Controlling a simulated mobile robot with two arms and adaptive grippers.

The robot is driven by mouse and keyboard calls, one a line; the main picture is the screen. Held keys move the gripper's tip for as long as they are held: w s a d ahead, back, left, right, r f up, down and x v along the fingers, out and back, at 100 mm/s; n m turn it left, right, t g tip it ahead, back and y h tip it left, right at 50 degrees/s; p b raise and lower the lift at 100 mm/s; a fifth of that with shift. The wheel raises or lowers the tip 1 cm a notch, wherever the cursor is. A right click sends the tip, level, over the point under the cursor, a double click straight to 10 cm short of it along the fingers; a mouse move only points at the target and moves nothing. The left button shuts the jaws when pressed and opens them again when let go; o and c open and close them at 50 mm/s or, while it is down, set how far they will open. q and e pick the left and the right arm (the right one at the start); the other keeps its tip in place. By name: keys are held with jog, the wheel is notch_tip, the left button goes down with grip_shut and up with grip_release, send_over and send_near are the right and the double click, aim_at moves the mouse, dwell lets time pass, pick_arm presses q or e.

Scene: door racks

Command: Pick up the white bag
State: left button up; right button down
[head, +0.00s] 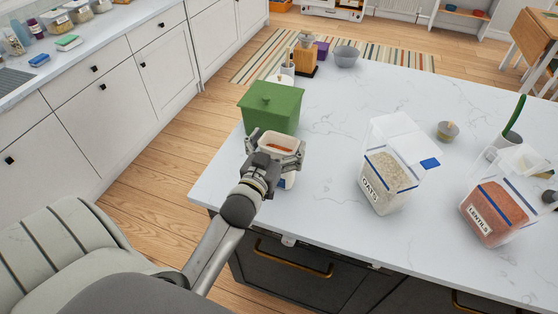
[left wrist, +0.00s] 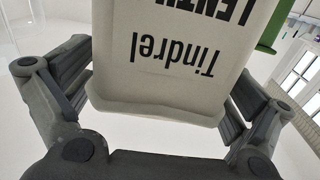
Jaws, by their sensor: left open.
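The white bag (head: 288,180) stands on the marble counter near its left front edge, with an open top showing reddish contents. In the left wrist view the bag (left wrist: 180,75) fills the upper middle, its dark print reading "Tindrel" and part of another word upside down. My left gripper (head: 275,150) is open, with one finger on each side of the bag. In the left wrist view a gap shows between the bag and the left gripper's right finger; contact on the left side is unclear. The gripper hides part of the bag's front. My right gripper is not seen.
A green lidded box (head: 270,108) stands just behind the bag. An oats container (head: 388,182) and a lentils container (head: 495,212) stand to the right. The counter (head: 325,180) between bag and oats is clear. Drawers with brass handles are below the front edge.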

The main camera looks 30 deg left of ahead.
pick_arm(q)
jog(key=shift+s, duration=0.1)
jog(key=shift+c, duration=1.3)
jog(key=c, duration=1.2)
jog(key=shift+c, duration=1.1)
jog(key=shift+r, duration=0.2)
